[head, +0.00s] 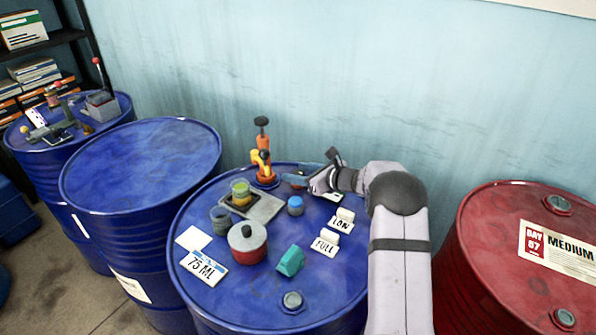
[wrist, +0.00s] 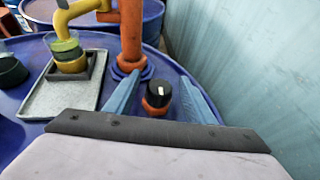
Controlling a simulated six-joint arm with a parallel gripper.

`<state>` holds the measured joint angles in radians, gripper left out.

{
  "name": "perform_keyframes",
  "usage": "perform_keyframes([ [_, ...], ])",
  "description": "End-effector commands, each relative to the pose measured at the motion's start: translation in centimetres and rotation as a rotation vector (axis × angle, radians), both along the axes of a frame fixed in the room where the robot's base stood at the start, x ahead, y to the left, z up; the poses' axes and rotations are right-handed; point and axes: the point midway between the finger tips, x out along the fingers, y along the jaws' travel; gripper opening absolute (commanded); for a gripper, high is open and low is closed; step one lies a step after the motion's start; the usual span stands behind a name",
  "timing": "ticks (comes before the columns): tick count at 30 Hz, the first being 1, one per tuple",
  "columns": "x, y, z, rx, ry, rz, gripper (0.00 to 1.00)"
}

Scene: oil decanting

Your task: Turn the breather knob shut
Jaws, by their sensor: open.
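The breather knob (wrist: 159,97) is a black cap with a white mark on an orange-red base, on the blue drum beside the pump foot. Its white mark lies near the middle of the cap's top and runs roughly away from me in the wrist view. My gripper (wrist: 162,90) is open, with one blue finger on each side of the knob. A gap shows on both sides, wider at the right. In the head view my gripper (head: 301,181) is low behind the small items and mostly hides the knob.
The orange pump (head: 263,160) stands close to the left of my gripper. A glass with green and yellow liquid (wrist: 67,53) sits under its spout on a grey tray (wrist: 45,101). A red-sided pot (head: 248,250), label cards and a teal block (head: 290,262) lie nearer. The wall is behind.

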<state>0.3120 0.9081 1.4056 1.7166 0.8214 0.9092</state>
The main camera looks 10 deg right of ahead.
Motion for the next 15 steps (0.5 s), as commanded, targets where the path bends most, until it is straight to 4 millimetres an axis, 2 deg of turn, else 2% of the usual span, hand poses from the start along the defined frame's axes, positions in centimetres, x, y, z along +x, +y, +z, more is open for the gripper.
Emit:
perform_keyframes([
  [8,0.15,0.12,-0.11,0.0,0.0,0.0,0.49],
  [9,0.14,0.12,-0.11,0.0,0.0,0.0,0.47],
  [14,0.14,0.12,-0.09,0.0,0.0,0.0,0.09],
  [15,0.13,0.11,-0.09,0.0,0.0,0.0,0.08],
])
